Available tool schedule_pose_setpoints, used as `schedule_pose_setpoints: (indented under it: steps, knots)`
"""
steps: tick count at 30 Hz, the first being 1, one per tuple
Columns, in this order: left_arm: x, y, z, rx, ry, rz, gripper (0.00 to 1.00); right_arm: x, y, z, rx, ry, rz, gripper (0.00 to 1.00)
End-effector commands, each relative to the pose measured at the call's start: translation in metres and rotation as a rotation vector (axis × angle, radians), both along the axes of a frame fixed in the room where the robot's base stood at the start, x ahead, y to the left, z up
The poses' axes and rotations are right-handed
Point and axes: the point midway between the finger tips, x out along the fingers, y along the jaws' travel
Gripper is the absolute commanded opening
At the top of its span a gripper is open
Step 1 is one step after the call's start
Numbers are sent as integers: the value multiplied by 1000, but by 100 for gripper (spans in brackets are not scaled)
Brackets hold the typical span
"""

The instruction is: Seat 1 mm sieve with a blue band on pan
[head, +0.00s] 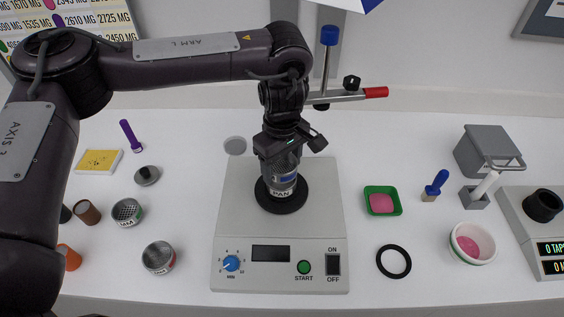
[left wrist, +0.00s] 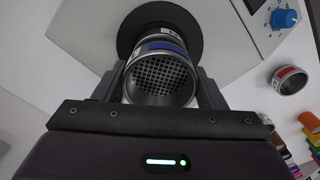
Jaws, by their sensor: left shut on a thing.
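The sieve with a blue band (left wrist: 158,74) is between the jaws of my left gripper (head: 289,143), which is shut on it. In the left wrist view its open mesh faces the camera, with a finger on each side. The pan (head: 282,192), with a PAN label, stands on the round black plate (head: 283,206) of the shaker. The sieve is directly over the pan, in line with it and close to or touching its rim. I cannot tell whether it sits fully down. My right gripper is not in view.
Two other sieves, one with a green band (head: 127,212) and one with a red band (head: 158,258), stand left of the shaker (head: 231,240). A clamp with a red handle (head: 376,92) is behind. A green tray (head: 382,187) and black ring (head: 394,262) lie right.

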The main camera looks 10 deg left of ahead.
Motion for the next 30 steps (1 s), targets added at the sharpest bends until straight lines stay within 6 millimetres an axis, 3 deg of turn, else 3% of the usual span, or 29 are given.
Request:
schedule_pose_setpoints:
  steps: [30]
  knots:
    - [0, 0, -18, -1, 1, 0, 40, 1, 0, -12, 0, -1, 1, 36]
